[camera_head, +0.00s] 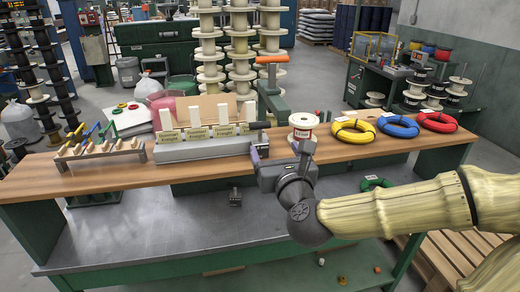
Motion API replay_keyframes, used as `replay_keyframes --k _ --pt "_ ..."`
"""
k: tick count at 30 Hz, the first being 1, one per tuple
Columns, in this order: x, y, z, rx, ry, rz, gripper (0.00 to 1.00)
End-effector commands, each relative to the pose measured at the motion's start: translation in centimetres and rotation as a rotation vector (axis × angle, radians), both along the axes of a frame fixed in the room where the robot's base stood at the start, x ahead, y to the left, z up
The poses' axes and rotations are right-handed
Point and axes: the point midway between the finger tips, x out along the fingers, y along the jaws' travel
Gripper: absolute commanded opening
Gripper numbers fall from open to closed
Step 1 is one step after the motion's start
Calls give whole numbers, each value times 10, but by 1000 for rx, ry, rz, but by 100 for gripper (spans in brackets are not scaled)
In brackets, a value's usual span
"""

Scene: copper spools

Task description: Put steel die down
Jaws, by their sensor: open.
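My gripper (280,156) is at the front edge of the upper wooden shelf, its fingers apart, just below the white spool. No object shows clearly between its fingers, though my wrist hides part of the space. A small dark block (235,197) stands on the grey metal worktop below, left of my gripper and apart from it. It may be the steel die, but it is too small to tell. Several cream upright blocks stand in a grey labelled holder (205,148) on the wooden shelf, left of my gripper.
A white spool (303,122) stands right behind my gripper. Yellow (353,131), blue (398,126) and red (437,122) cable coils lie to the right. A rack of coloured-handled tools (95,150) is at the left. The metal worktop (150,235) is mostly clear.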

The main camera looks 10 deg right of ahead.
Motion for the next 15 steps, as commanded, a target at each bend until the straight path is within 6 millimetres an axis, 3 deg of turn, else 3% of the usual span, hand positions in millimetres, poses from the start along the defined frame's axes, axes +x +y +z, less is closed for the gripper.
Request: replay_keyframes --k 15 --pt "11 1 4 -3 3 4 78"
